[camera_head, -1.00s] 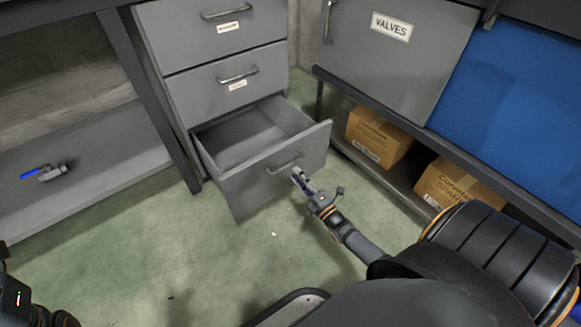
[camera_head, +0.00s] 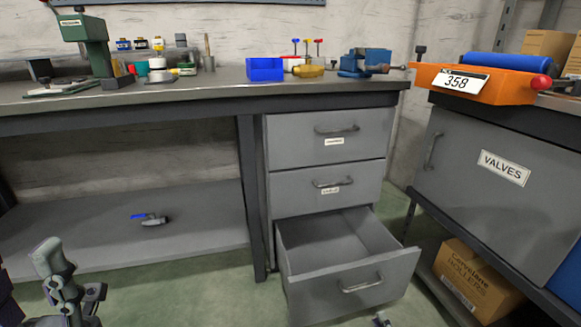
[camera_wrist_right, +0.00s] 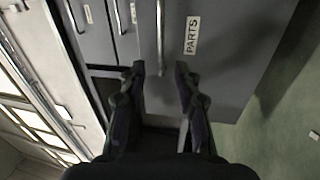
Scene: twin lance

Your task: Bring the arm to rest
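My right gripper (camera_head: 382,320) shows only as a small tip at the bottom edge of the head view, in front of the open bottom drawer (camera_head: 350,288). In the right wrist view my right gripper (camera_wrist_right: 160,70) has its two fingers apart with nothing between the tips. The drawer's handle (camera_wrist_right: 160,40) and its PARTS label (camera_wrist_right: 192,36) lie ahead of the fingers. A grey jointed part of my left arm (camera_head: 62,280) shows at the lower left of the head view; the state of its gripper cannot be told.
The workbench top (camera_head: 215,84) carries a blue bin (camera_head: 265,69), a vise and small tools. A blue-handled valve (camera_head: 152,219) lies on the lower shelf. A carton (camera_head: 472,280) sits below.

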